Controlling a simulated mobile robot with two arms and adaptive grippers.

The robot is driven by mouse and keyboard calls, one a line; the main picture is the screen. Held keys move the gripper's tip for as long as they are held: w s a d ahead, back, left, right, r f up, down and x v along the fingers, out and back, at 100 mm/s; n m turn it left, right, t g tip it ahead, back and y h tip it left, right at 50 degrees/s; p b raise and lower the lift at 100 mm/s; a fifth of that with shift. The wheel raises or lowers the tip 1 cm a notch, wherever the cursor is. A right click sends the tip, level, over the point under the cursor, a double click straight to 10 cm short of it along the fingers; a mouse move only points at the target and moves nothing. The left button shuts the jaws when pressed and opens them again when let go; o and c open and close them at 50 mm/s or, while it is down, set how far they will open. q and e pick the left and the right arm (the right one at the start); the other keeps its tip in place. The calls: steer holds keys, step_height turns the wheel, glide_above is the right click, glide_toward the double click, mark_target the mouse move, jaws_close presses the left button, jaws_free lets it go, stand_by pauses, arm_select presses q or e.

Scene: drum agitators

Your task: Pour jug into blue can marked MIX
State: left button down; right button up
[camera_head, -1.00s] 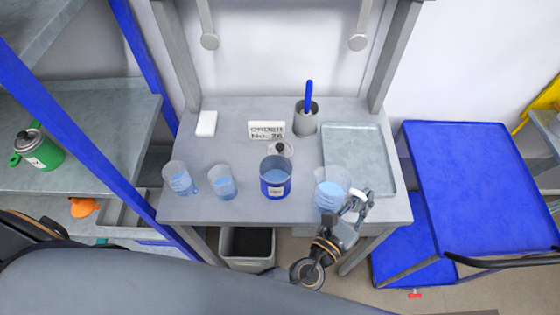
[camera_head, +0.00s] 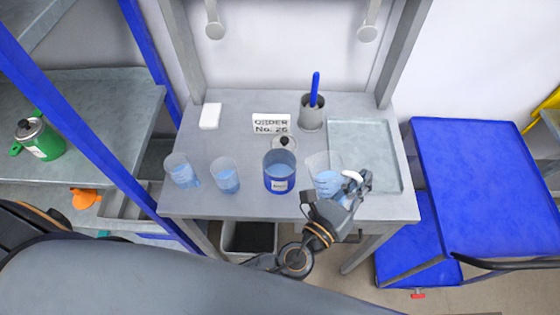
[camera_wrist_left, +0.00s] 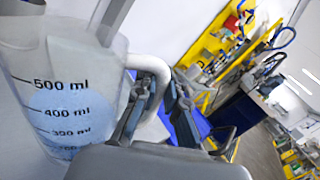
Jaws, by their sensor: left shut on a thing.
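The clear jug (camera_head: 323,178) with pale blue liquid is at the front right of the table. In the left wrist view the jug (camera_wrist_left: 50,95) shows black ml marks, with the liquid near the 400 mark. My left gripper (camera_head: 357,184) is shut on its white handle (camera_wrist_left: 152,68), on the jug's right side. I cannot tell whether the jug's base touches the table. The blue can (camera_head: 279,185) stands upright, left of the jug and apart from it. It has an open top with blue liquid inside and a white label too small to read. My right gripper is out of view.
Two more clear vessels with blue liquid, one far left (camera_head: 181,172) and one nearer the can (camera_head: 225,178), stand on the table (camera_head: 240,205). A round lid (camera_head: 284,143), order sign (camera_head: 271,123) and grey pot (camera_head: 312,115) are behind. A tray (camera_head: 365,135) lies right.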

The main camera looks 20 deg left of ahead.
mark_target(333, 178)
arm_select(q)
steer(key=shift+a+f+b, duration=0.3)
steer(key=shift+b, duration=0.25)
steer(key=shift+s+a+n+b, duration=0.15)
steer(key=shift+a+n+b, duration=0.4)
steer(key=shift+n+b, duration=0.25)
steer(key=shift+a, duration=0.25)
steer(key=shift+w+a+r+n+t+b, duration=0.2)
steer(key=shift+w+a+n+t+b, duration=0.3)
steer(key=shift+a+n+b, duration=0.4)
steer(key=shift+r+n+p, duration=0.3)
steer(key=shift+r+n, duration=0.1)
steer(key=shift+r, duration=0.05)
steer(key=shift+s+a+r+n, duration=0.15)
steer(key=shift+a+r+n, duration=0.3)
steer(key=shift+r+n, duration=0.1)
steer(key=shift+a+r+y, duration=0.1)
steer(key=shift+y, duration=0.2)
steer(key=shift+w+a+r+n, duration=0.2)
steer(key=shift+w+r+n, duration=0.15)
steer(key=shift+n, duration=0.2)
steer(key=shift+w+a+r+n+t, duration=0.1)
steer(key=shift+a+r+n+t, duration=0.2)
steer(key=shift+a+r+n, duration=0.4)
steer(key=shift+w+r+n+b, duration=0.15)
steer(key=shift+n+b, duration=0.15)
steer(key=shift+n, duration=0.2)
steer(key=shift+s+a+r, duration=0.15)
steer(key=shift+s+r, duration=0.05)
steer(key=shift+s, duration=0.15)
